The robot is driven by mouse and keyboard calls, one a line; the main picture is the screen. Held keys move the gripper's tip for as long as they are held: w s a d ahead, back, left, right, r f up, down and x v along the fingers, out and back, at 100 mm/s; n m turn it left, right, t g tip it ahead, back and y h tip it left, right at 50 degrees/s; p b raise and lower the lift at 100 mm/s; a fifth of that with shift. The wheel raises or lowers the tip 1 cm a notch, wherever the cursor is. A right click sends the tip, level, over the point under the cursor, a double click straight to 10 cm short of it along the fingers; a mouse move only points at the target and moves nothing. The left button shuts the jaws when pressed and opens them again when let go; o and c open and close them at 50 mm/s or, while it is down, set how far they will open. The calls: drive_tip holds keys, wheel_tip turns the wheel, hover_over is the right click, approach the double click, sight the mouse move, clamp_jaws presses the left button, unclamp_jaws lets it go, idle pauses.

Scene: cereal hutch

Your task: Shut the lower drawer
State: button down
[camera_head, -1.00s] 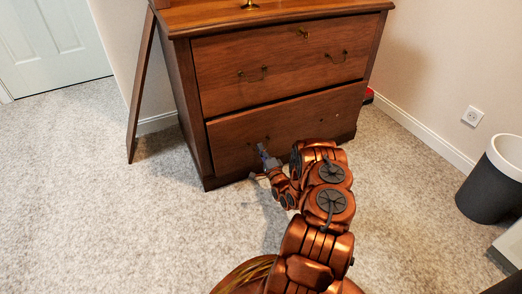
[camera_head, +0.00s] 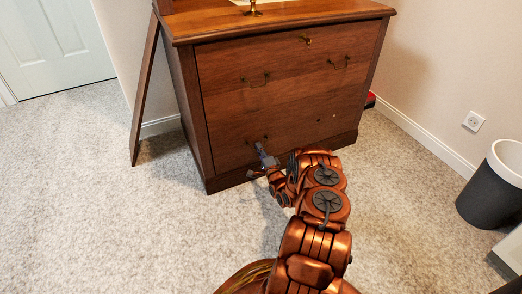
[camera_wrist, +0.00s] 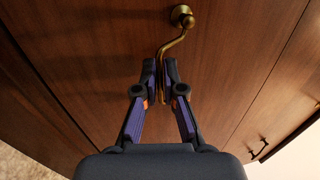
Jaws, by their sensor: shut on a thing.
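The wooden cabinet has an upper drawer (camera_head: 290,75) and a lower drawer (camera_head: 305,125). In the head view the lower drawer's front looks flush with the upper one, with no clear gap between them. My gripper (camera_head: 262,150) is low at the left part of the lower drawer's front. In the wrist view my gripper (camera_wrist: 160,78) is shut on a curved brass handle (camera_wrist: 172,42), which runs from a round mount on the wood down between the fingers. The right part of the lower front is partly hidden by my arm.
A wooden board (camera_head: 145,95) leans at the cabinet's left side. A dark bin (camera_head: 488,190) stands at the right. A small red thing (camera_head: 370,100) lies behind the cabinet's right side. Grey carpet (camera_head: 100,200) is clear at the left.

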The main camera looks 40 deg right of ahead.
drive_tip(key=shift+w, duration=0.25)
drive_tip(key=c, duration=1.6)
unclamp_jaws()
drive_tip(key=shift+o, duration=0.2)
drive_tip(key=v, duration=1.2)
drive_tip(key=shift+d, duration=0.1)
